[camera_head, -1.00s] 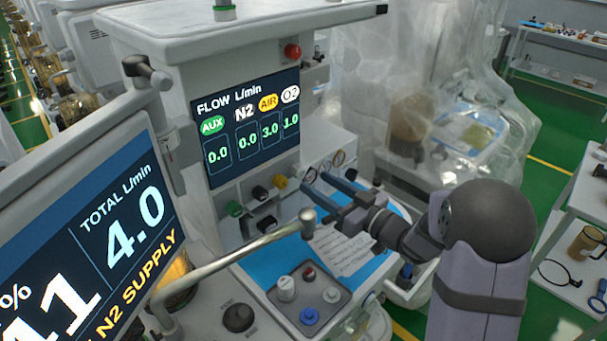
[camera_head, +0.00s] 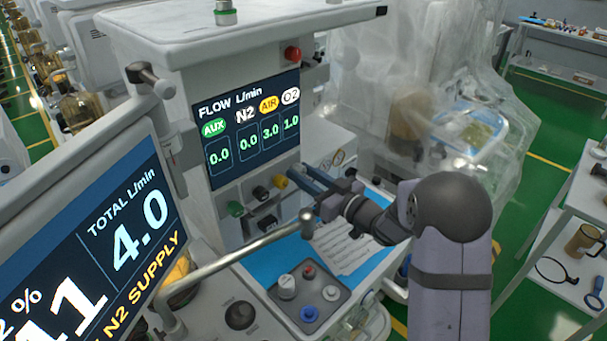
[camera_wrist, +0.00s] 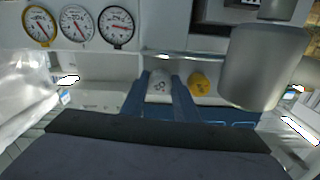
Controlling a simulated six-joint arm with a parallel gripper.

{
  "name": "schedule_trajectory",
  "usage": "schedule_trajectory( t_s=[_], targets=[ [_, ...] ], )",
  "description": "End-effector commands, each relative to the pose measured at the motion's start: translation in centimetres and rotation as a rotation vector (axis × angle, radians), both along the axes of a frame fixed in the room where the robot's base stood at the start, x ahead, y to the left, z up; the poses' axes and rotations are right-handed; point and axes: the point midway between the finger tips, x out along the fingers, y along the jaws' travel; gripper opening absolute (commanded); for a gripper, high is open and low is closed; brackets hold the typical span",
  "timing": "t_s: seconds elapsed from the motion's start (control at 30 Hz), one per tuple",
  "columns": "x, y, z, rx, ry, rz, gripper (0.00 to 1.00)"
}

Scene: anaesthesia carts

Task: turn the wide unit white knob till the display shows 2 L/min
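The wide unit's flow display (camera_head: 247,130) reads AUX 0.0, N2 0.0, AIR 3.0 and O2 1.0. Below it are a green knob (camera_head: 235,208), a black knob (camera_head: 260,192) and a yellow knob (camera_head: 280,181). My gripper (camera_head: 298,174) points at the panel just right of the yellow knob, and hides the white knob in the head view. In the wrist view my gripper (camera_wrist: 161,78) is open, its two blue fingers either side of the white knob (camera_wrist: 160,88). I cannot tell whether they touch it. The yellow knob (camera_wrist: 203,83) is just right of the fingers.
A metal arm with a rounded end (camera_head: 306,216) reaches across below my gripper. A grey cylinder (camera_wrist: 262,65) stands close at right in the wrist view. Gauges (camera_wrist: 77,24) are at upper left there. A tray (camera_head: 306,317) with several knobs and a nearer TOTAL 4.0 screen (camera_head: 85,262) are in front.

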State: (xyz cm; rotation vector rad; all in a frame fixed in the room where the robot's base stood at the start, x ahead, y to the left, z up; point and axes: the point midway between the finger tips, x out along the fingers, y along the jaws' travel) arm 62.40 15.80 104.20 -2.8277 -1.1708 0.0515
Motion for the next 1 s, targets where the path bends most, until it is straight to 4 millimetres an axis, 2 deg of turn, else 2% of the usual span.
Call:
schedule_trajectory(
  t_s=[0.7,0.73,0.8,1.0],
  targets=[
    [-0.04,-0.04,0.00,-0.093,-0.093,0.000,0.05],
    [-0.04,-0.04,0.00,-0.093,-0.093,0.000,0.33],
    [-0.03,-0.04,0.01,-0.093,-0.093,0.000,0.47],
    [-0.02,-0.04,0.00,-0.093,-0.093,0.000,0.47]
  ],
)
